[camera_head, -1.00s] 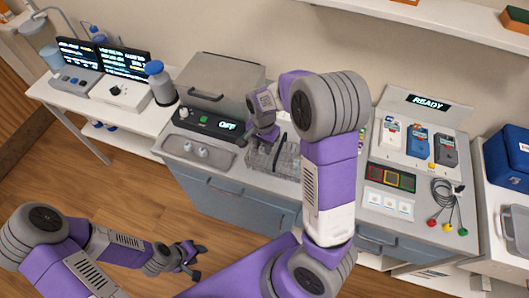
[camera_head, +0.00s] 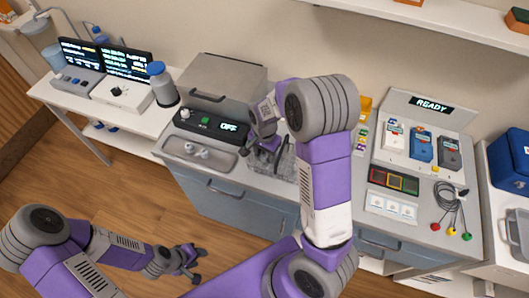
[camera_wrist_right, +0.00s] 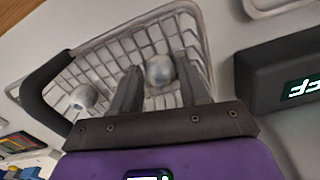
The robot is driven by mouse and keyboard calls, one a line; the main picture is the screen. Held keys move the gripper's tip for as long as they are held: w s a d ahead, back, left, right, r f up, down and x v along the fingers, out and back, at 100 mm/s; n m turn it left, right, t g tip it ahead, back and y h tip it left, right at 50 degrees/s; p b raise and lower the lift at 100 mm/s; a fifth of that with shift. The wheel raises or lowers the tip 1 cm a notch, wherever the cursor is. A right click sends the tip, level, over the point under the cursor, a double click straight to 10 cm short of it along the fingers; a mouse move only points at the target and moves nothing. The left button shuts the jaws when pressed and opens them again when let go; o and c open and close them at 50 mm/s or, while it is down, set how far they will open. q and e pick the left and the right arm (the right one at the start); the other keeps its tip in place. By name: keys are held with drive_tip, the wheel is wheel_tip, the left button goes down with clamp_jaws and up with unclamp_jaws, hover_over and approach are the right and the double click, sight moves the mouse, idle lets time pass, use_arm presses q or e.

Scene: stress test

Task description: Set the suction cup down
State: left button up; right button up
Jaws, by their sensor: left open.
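A wire basket (camera_wrist_right: 113,60) with a dark handle sits on the counter; it also shows in the head view (camera_head: 285,165). In the right wrist view, one pale rounded suction cup (camera_wrist_right: 160,70) lies in the basket between my right fingers, with a gap beside it. A second similar pale piece (camera_wrist_right: 83,97) lies in the basket to the left. My right gripper (camera_wrist_right: 158,63) is open, its fingers reaching down into the basket; in the head view my forearm hides part of the basket. My left gripper (camera_head: 198,264) is open and empty, low over the floor.
A metal tray (camera_head: 170,148) with small pale pieces lies left of the basket. Behind it stands a lidded machine (camera_head: 222,80) with an OFF display. A READY panel (camera_head: 432,105) with several coloured modules and cables is at the right.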

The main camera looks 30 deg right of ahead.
sight(265, 155)
drive_tip(key=shift+r, duration=0.1)
drive_tip(key=shift+r, duration=0.3)
wheel_tip(265, 155, up, 12)
drive_tip(key=p, duration=0.3)
drive_tip(key=shift+f, duration=0.2)
drive_tip(key=shift+f, duration=0.1)
